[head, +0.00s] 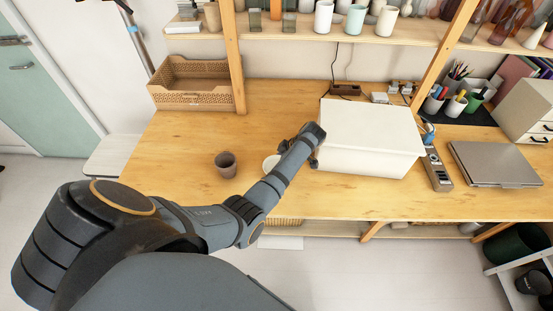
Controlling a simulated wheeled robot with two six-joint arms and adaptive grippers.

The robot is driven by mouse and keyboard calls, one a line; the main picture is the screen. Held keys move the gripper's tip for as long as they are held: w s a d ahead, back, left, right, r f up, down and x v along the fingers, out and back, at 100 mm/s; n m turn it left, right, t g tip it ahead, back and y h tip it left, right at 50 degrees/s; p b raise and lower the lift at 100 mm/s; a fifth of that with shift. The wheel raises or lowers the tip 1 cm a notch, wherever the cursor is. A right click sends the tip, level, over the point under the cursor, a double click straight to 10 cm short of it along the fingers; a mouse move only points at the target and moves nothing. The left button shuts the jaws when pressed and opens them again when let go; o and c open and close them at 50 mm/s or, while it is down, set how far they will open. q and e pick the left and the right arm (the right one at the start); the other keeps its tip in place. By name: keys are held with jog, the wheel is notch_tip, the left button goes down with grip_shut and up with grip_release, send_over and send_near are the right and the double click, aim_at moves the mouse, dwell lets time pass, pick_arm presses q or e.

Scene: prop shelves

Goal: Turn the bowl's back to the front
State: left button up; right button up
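A small white round object (269,162), which looks like the bowl, sits on the wooden desk (180,140) near the middle. My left forearm covers its right side, so its full shape and which way it faces are hidden. My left arm reaches in from the lower left and passes over the desk. My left gripper (315,146) is beyond the white object, at the left edge of a white box. Its fingers are small and mostly hidden, so I cannot tell whether they are open, shut or touching the box. My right gripper is not in view.
A brown cup (226,165) stands left of the white object. The large white box (370,137) fills the middle right. A power strip (436,170) and a closed laptop (495,164) lie farther right. A brown crate (195,99) stands at back left. The desk's left part is mostly clear.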

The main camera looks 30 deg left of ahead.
pick_arm(q)
jog(key=shift+f, duration=0.15)
jog(key=shift+f, duration=0.15)
dwell(0.4)
jog(key=o, duration=0.9)
jog(key=shift+d, duration=0.1)
jog(key=v, duration=1.2)
